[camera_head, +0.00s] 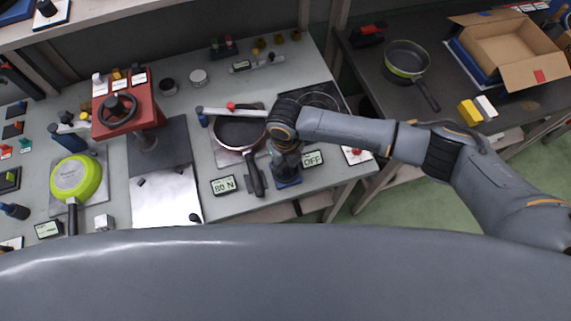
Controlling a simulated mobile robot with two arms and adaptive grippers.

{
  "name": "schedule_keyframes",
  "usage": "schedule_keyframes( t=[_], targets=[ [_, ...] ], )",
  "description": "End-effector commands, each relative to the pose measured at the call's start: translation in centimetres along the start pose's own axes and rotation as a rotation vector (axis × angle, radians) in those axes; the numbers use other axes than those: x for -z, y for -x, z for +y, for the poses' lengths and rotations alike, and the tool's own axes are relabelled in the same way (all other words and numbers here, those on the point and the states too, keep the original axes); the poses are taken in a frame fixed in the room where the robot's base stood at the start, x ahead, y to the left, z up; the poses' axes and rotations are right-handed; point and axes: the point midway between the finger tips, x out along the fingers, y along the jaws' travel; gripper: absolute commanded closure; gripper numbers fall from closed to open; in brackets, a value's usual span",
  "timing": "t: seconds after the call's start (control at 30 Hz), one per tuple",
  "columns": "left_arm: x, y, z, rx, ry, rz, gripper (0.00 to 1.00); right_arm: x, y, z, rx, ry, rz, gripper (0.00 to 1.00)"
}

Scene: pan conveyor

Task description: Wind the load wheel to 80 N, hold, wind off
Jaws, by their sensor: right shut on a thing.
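My right gripper (287,174) points down beside the pan's handle at the right of the bench. It is shut on the load wheel, which the gripper and wrist mostly hide. A dark pan (236,134) sits left of the gripper under a pale bar with a red knob, its black handle towards me. A display (224,185) left of the gripper appears to read 80 N. Another display (312,158), just right of the gripper, reads OFF. My left gripper is not in view.
A red press with a black handwheel (118,109) stands on the left. A green pan (76,177) lies left of a bare metal plate (164,204). On the right-hand table are another pan (405,61) and an open cardboard box (507,52).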

Motion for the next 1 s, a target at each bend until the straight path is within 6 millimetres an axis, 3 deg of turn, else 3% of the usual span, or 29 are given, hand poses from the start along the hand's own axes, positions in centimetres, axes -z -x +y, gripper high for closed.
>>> schedule_keyframes(
  t=[0.5, 1.0],
  targets=[
    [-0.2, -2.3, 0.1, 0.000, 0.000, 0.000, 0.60, -0.1, -0.1, -0.1, 0.002, 0.375, -0.002, 1.00],
    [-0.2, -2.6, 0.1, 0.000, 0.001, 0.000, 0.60, -0.1, 0.0, -0.1, 0.001, 0.465, -0.001, 1.00]
  ],
)
